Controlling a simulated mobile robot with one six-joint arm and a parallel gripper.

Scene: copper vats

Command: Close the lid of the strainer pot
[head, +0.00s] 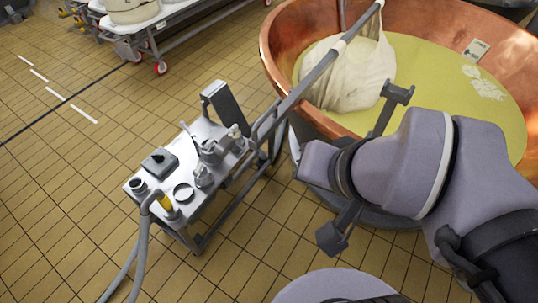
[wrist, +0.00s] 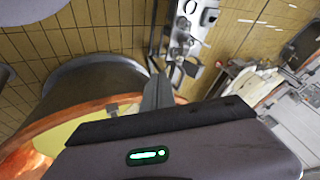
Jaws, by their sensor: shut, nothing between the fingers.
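A steel pump cart (head: 200,165) stands on the tiled floor left of the copper vat. Small round fittings sit on its top, among them a pot-like one (head: 204,178) and an open ring (head: 183,193). A grey rectangular plate (head: 225,103) stands tilted up at the cart's far end. I cannot tell surely which part is the strainer pot or its lid. My gripper (wrist: 157,90) is shut and empty, pointing toward the cart, which also shows in the wrist view (wrist: 188,32). In the head view, my gripper is right of the cart, apart from it; its fingertips are unclear.
The copper vat (head: 312,25) holds yellow liquid and a white cloth bundle (head: 345,75). A steel rail (head: 320,67) slants from the vat to the cart. A hose (head: 142,250) hangs at the cart's front. A white trolley (head: 160,22) stands behind. Left floor is clear.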

